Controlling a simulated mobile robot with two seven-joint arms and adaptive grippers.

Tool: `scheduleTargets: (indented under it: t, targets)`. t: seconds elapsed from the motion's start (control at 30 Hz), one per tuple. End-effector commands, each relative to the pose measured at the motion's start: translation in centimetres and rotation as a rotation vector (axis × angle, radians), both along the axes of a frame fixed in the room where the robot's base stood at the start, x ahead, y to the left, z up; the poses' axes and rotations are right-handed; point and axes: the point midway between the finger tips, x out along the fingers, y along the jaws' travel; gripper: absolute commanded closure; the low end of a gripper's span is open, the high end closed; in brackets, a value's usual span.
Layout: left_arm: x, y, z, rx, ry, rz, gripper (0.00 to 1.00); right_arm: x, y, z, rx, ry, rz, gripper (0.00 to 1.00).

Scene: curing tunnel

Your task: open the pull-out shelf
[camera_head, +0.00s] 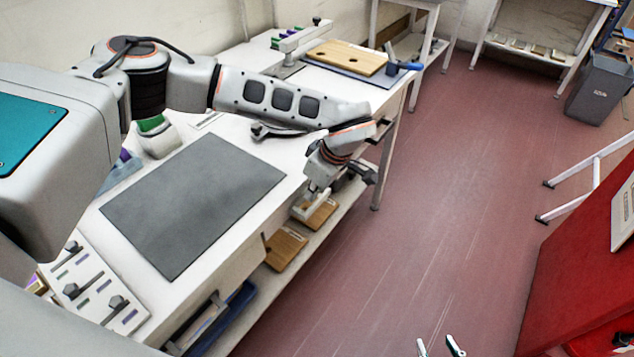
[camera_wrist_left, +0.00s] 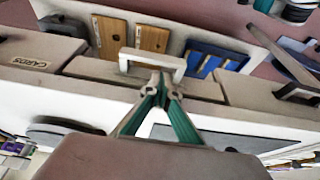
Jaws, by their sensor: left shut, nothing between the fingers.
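The pull-out shelf shows in the left wrist view as a long pale front panel (camera_wrist_left: 100,72) under the bench top, with a white bar handle (camera_wrist_left: 180,62). It looks roughly in line with the fronts beside it; I cannot tell if it stands out slightly. My left gripper (camera_wrist_left: 160,88) is shut and empty, its green-sided fingertips right at the handle's bar; I cannot tell whether they touch it. In the head view my left gripper (camera_head: 314,190) reaches down over the bench's front edge. My right gripper (camera_head: 440,347) shows only its two spread fingertips at the bottom.
A front labelled CARDS (camera_wrist_left: 30,62) sits left of the panel. Wooden boards (camera_head: 286,248) lie on the lower shelf below. A grey mat (camera_head: 195,200) covers part of the white bench. Open red floor (camera_head: 420,220) lies before it; a red cabinet (camera_head: 590,270) stands right.

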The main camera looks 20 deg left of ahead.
Motion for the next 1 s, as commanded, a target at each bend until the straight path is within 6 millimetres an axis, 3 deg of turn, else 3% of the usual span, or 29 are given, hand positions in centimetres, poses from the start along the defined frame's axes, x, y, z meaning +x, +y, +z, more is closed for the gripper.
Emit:
scheduleTargets:
  t: [0.27, 0.7, 0.87, 1.0]
  targets:
    - [0.3, 0.9, -2.7, -0.001, 0.000, 0.000, 1.00, 0.7, 0.1, 0.7, 0.003, -0.017, 0.000, 0.60]
    - [0.3, 0.8, -2.9, -0.001, 0.000, -0.001, 1.00, 0.7, 0.1, 0.8, 0.004, -0.019, 0.000, 0.60]
    - [0.0, -0.3, -2.8, 0.000, -0.001, -0.003, 1.00, 0.6, 0.1, 0.6, 0.002, -0.015, 0.000, 0.60]
    - [-0.9, -2.8, -2.8, -0.001, -0.001, -0.008, 1.00, 0.6, 0.0, 0.5, 0.001, -0.013, 0.001, 0.60]
